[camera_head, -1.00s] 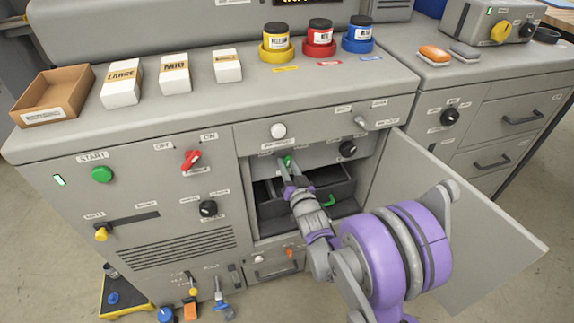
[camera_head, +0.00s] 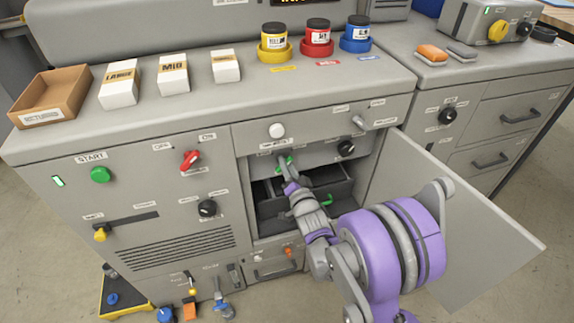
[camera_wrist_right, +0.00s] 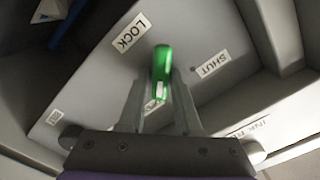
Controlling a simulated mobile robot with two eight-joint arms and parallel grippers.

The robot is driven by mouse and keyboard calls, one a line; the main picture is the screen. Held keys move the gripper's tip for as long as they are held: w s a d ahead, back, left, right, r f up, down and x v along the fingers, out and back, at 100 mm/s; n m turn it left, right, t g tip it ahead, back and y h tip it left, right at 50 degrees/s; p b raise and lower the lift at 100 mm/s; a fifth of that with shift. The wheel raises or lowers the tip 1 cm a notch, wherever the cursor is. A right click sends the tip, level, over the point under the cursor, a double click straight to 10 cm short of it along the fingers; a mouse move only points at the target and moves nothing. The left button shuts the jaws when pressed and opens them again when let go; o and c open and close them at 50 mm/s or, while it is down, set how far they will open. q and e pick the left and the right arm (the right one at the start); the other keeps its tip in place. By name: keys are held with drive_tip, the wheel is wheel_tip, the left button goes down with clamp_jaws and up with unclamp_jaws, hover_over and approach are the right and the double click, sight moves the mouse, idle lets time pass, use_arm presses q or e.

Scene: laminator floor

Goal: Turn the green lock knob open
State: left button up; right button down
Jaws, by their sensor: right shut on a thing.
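The green lock knob (camera_head: 284,162) is on the grey panel inside the open compartment of the cabinet. In the right wrist view the knob (camera_wrist_right: 161,72) is an elongated green handle with a white mark at its near end, between a "LOCK" label and a "SHUT" label. My right gripper (camera_head: 285,168) is shut on the knob, with one finger on each side; it also shows in the right wrist view (camera_wrist_right: 160,92). The fingers hide part of the knob in the head view. My left gripper is not in view.
The open door (camera_head: 455,200) stands to the right of my right arm. A drawer with a green handle (camera_head: 326,200) lies below the knob. A black knob (camera_head: 346,148) is on the same panel to the right. Boxes and jars stand on the top.

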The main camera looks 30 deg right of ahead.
drive_tip(key=c, duration=0.6)
unclamp_jaws()
drive_tip(key=v, duration=1.1)
drive_tip(key=shift+a, duration=0.1)
